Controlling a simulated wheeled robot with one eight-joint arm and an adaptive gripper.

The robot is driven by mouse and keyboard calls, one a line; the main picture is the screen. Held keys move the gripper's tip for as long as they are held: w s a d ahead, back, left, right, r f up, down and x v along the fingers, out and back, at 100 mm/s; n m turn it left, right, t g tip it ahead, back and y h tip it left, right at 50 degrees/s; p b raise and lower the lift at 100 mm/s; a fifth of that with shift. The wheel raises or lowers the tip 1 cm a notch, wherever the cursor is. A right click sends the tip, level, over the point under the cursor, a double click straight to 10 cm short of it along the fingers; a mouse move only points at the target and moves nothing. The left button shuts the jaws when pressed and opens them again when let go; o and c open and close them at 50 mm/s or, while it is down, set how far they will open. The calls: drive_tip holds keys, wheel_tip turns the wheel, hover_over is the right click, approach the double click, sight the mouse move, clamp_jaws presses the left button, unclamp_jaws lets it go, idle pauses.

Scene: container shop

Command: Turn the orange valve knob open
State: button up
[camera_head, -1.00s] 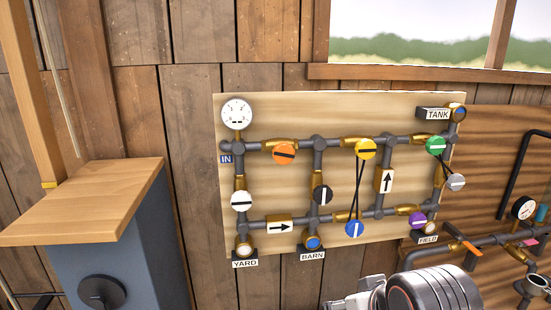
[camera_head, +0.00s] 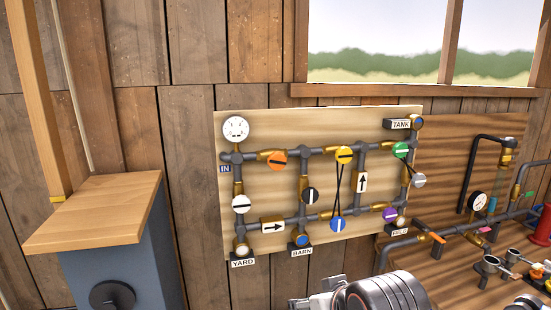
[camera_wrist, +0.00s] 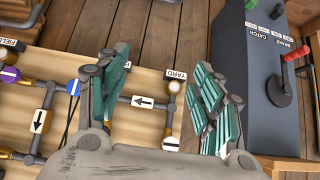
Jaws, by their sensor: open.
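The orange valve knob (camera_head: 277,159) is on the upper pipe of the wooden pipe board (camera_head: 330,118), right of the IN label. Its dark bar lies nearly level, with a slight tilt. I cannot make out the orange knob in the wrist view. My gripper (camera_wrist: 160,82) is open and empty in the wrist view, its green-padded fingers wide apart in front of the board's YARD end. In the head view my arm shows at the bottom, low and right of the orange knob, and the fingers are not clear there.
Nearby are a yellow knob (camera_head: 344,155), a black knob (camera_head: 310,195), a white knob (camera_head: 241,204) and a blue knob (camera_head: 338,224). A round gauge (camera_head: 236,129) sits upper left. A wood-topped cabinet (camera_head: 100,205) stands left. Pipes and cups crowd the bench (camera_head: 458,262) at right.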

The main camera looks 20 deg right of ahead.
drive_tip(key=w+r+t+p, duration=0.5)
drive_tip(key=w+r+p, duration=0.2)
drive_tip(key=w+r, duration=0.4)
drive_tip(key=t+p, duration=0.5)
approach(278, 162)
drive_tip(key=shift+m, duration=0.3)
drive_tip(key=w, duration=1)
drive_tip(key=shift+w+r+b, duration=0.2)
drive_tip(key=shift+w+b, duration=0.1)
drive_tip(key=shift+b, duration=0.1)
drive_tip(key=c, duration=1.1)
